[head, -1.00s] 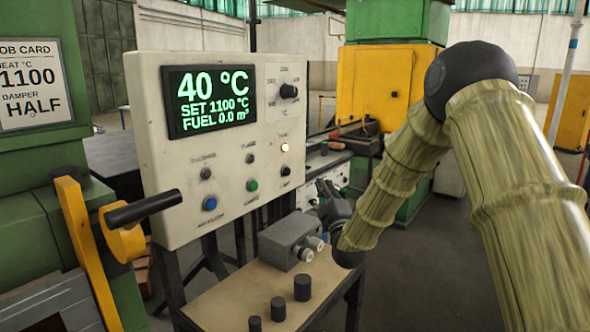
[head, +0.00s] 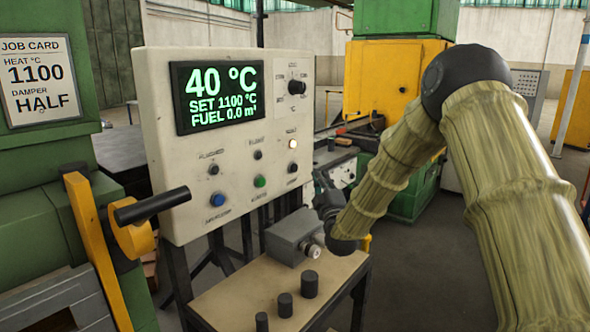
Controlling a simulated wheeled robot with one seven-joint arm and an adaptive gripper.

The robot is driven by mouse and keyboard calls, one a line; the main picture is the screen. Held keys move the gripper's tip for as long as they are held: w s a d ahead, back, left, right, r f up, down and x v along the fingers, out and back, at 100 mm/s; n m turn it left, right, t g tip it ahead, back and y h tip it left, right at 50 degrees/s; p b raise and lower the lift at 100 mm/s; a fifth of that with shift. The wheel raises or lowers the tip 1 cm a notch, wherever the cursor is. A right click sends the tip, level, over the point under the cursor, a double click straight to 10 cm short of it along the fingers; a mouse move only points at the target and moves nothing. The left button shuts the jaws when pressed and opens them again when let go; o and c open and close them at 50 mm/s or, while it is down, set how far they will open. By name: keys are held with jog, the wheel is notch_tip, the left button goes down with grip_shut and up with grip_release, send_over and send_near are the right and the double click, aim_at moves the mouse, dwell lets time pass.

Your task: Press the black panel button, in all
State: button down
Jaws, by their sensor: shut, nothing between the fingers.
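The pale control panel (head: 150,90) stands left of centre. Its lower row has a blue button (head: 217,199), a green button (head: 260,181) and a small black button (head: 292,168) near the right edge. Small dark knobs (head: 213,170) sit above, and a white lamp (head: 293,144) is lit over the black button. My gripper (head: 318,178) is dark, small and shut, with nothing seen in it. It is just right of the panel's right edge, close to the black button in the picture. A gap shows between them; its depth is hard to judge.
A grey box (head: 290,235) with pale knobs and three black pegs (head: 309,284) stand on the bench (head: 225,300) below my gripper. A black-handled yellow lever (head: 130,230) juts out at left. The screen (head: 220,97) reads 40 °C. A black selector knob (head: 297,87) is above.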

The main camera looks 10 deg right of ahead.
jog(key=shift+w+a+b, duration=0.2)
jog(key=shift+w+a, duration=0.55)
jog(key=shift+w, duration=0.2)
jog(key=shift+w+a+b, duration=0.15)
jog(key=shift+w+a, duration=0.6)
jog(key=shift+w, duration=0.15)
jog(key=shift+w+a, duration=0.1)
jog(key=shift+w+a, duration=0.25)
jog(key=shift+w, duration=0.05)
jog(key=shift+w+a+b, duration=0.2)
jog(key=shift+w+b, duration=0.1)
jog(key=shift+b, duration=0.15)
dwell(1.0)
jog(key=shift+s, duration=0.1)
jog(key=shift+s+d, duration=0.5)
jog(key=shift+s, duration=0.05)
dwell(0.4)
jog(key=shift+s+d+b, duration=0.3)
jog(key=shift+s+d, duration=0.45)
jog(key=shift+s, duration=0.25)
jog(key=shift+s+d+b, duration=0.25)
jog(key=shift+s+d, duration=0.5)
jog(key=shift+s, duration=0.25)
